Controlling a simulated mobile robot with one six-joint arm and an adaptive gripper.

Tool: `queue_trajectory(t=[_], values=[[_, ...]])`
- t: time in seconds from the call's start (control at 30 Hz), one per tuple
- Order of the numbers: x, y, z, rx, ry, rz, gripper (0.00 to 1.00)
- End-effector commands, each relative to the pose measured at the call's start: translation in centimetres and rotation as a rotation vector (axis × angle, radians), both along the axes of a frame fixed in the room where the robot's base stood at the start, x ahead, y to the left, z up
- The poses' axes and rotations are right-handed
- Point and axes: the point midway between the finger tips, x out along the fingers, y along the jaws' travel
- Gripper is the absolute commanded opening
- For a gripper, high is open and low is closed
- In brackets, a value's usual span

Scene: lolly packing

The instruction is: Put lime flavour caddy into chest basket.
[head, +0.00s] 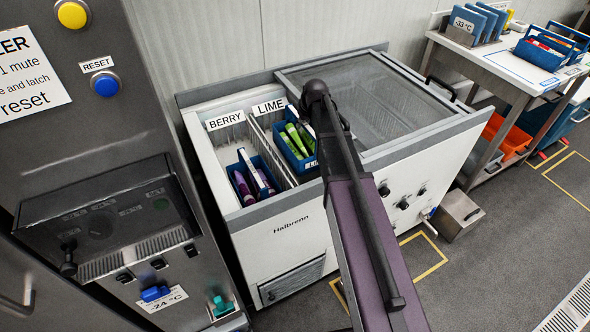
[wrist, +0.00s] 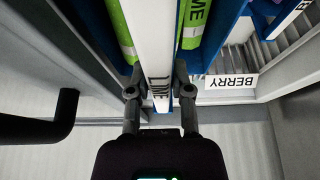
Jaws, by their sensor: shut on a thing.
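The lime flavour caddy (head: 299,166) is blue with green packs and a white centre panel. In the head view it is at the LIME side of the open chest basket (head: 262,140), near rim height; I cannot tell whether it rests on the bottom. My gripper (wrist: 160,92) is shut on the caddy's white centre panel (wrist: 152,35), with one finger on each side, in the wrist view. In the head view my arm hides the fingers and part of the caddy.
A blue berry caddy (head: 246,191) with purple packs stands in the left compartment under the BERRY sign (head: 226,119). The LIME sign (head: 269,107) is at the back. A glass lid (head: 375,95) covers the chest's right half. A side table (head: 500,62) stands at the far right.

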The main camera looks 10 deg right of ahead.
Motion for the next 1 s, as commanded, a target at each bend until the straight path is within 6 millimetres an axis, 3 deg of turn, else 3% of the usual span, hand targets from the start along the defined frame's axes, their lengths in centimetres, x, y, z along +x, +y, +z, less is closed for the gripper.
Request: queue_trajectory(t=[0.27,0.8,1.0], values=[[0.0,0.2,-0.8,0.0,-0.001,0.003,0.0],[0.0,0.3,-5.4,0.001,-0.001,0.004,0.0],[0.0,0.4,-6.2,0.001,-0.001,0.004,0.0]])
